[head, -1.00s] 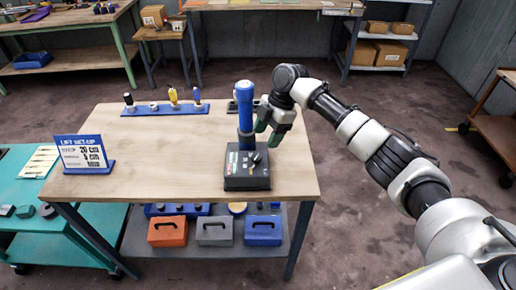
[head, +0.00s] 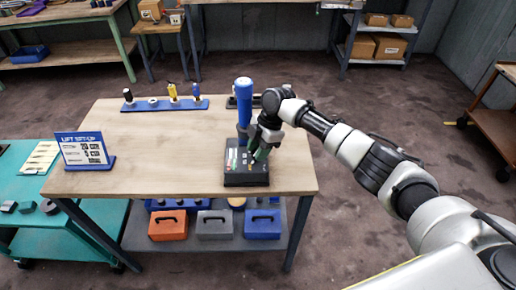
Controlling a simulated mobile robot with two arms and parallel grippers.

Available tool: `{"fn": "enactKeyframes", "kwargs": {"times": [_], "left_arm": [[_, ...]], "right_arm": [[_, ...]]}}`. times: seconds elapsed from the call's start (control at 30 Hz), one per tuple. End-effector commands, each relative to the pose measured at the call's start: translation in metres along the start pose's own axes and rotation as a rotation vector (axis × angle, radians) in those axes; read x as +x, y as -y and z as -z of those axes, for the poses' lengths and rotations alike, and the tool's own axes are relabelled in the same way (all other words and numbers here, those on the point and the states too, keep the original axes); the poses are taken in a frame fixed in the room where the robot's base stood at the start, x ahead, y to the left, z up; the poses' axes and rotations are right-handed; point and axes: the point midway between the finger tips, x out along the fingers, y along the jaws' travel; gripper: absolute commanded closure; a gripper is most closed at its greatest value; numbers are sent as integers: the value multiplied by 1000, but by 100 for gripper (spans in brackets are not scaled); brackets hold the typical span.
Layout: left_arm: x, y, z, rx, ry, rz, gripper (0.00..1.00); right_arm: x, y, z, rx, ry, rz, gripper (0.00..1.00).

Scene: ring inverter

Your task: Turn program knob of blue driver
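In the earlier view a dark knob shows on top of this base; now my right gripper (head: 257,158) covers that spot. The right gripper points down over the right part of the base, with its green-tipped fingers close to the top face. Whether the fingers touch or close on the knob cannot be made out. My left gripper is not in view.
A blue rack (head: 165,104) with several small tools lies at the table's back left. A sign (head: 84,150) stands at the left edge. Orange (head: 168,226), grey (head: 214,225) and blue (head: 262,225) boxes sit on the shelf below. The table's middle is clear.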

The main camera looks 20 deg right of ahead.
Motion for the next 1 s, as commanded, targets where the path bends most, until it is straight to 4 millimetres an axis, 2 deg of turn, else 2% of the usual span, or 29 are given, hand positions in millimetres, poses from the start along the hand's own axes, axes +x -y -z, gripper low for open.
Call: {"fn": "enactKeyframes", "kwargs": {"times": [0.03,0.1,0.47,1.0], "left_arm": [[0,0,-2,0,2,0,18],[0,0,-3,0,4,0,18],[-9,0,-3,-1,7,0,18],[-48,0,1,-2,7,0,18]], "right_arm": [[0,0,0,0,0,-1,79],[-1,0,0,0,0,-1,88],[-3,0,1,65,-1,-28,88],[-5,3,3,436,-3,-184,88]]}}
